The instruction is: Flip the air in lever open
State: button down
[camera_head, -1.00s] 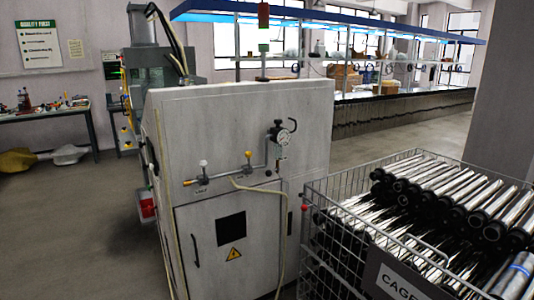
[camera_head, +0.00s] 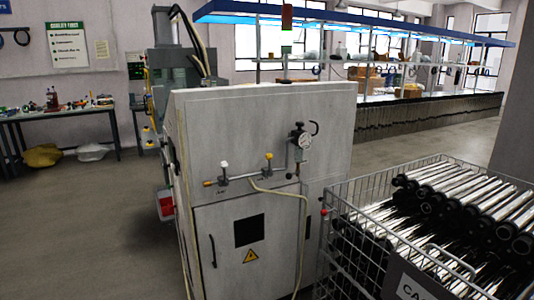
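A grey-white machine cabinet (camera_head: 330,120) stands in the middle of the view. A thin pipe (camera_head: 245,176) with two small valves runs across its front face. The left valve has a white-tipped lever (camera_head: 224,167), and the right valve has a yellow-tipped lever (camera_head: 268,158). Both tips stand up above the pipe. The small labels below are too blurred to read, so I cannot tell which lever is air in. A round pressure gauge (camera_head: 304,140) sits at the pipe's right end. My gripper is not in view.
A wire cage (camera_head: 345,225) full of shiny tubes (camera_head: 465,190) stands close to the cabinet's right side. A pale hose (camera_head: 302,235) hangs down the cabinet front. Open floor (camera_head: 90,235) lies to the left. A workbench (camera_head: 70,112) stands at the back left.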

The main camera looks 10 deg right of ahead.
aim_at(269, 156)
jog(key=i, duration=0.85)
jog(key=u, duration=4.35)
jog(key=i, duration=0.1)
jog(key=z, duration=2.9)
jog(key=k, duration=0.25)
jog(key=z, duration=0.05)
